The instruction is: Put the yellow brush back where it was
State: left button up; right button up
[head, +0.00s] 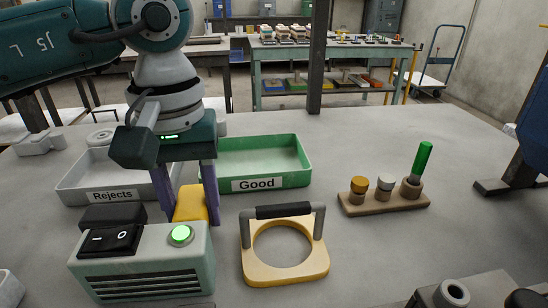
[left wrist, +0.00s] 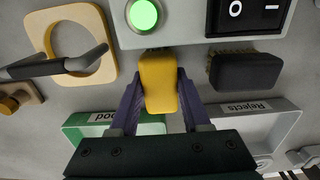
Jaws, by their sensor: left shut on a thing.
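The yellow brush (head: 190,204) is between the two purple fingers of my left gripper (head: 190,214), which is shut on it. It is just behind the pale green box (head: 150,262) with the green button, whose top hides its lower part. In the left wrist view the yellow brush (left wrist: 158,82) sits between the fingers of the left gripper (left wrist: 158,84), close to the box's edge near the green button (left wrist: 143,14). Whether it touches the box or table I cannot tell. My right gripper is not recognisable in view.
A black brush (head: 113,216) lies left of the yellow one, behind the box. The Rejects tray (head: 80,195) and green Good tray (head: 293,178) stand behind. A yellow ring with a handle (head: 283,272) and a wooden stand (head: 385,204) are to the right.

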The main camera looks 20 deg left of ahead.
aim_at(192, 201)
pick_arm(q)
jog(key=shift+f, duration=0.2)
jog(key=o, duration=1.2)
notch_tip(192, 201, up, 12)
jog(key=shift+r, duration=0.25)
jog(key=shift+d+p, duration=0.1)
jog(key=shift+p, duration=0.2)
